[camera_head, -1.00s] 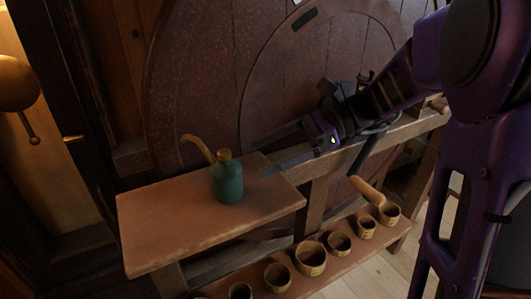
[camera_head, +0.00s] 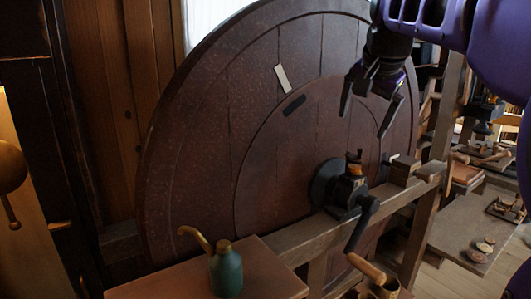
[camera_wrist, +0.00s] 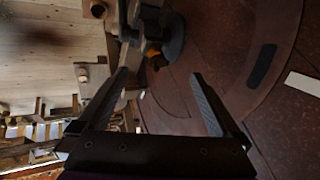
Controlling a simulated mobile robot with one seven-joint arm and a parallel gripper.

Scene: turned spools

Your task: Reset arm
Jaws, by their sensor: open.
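My gripper (camera_head: 368,115) hangs at the upper right of the head view, fingers pointing down and spread apart. Nothing is between them. It is in front of the right part of a large dark-red wooden wheel (camera_head: 215,140). The wrist view also shows my gripper (camera_wrist: 160,85) with its two dark fingers wide apart. Beyond them there are the wheel's face (camera_wrist: 190,115) and the crank hub. The purple arm comes in from the upper right corner.
A crank hub (camera_head: 345,187) with a hanging handle sits on a wooden beam (camera_head: 300,242) below my gripper. A green bottle (camera_head: 228,272) stands on a small table (camera_head: 270,270) at the lower left. A cluttered bench (camera_head: 470,225) is at the right.

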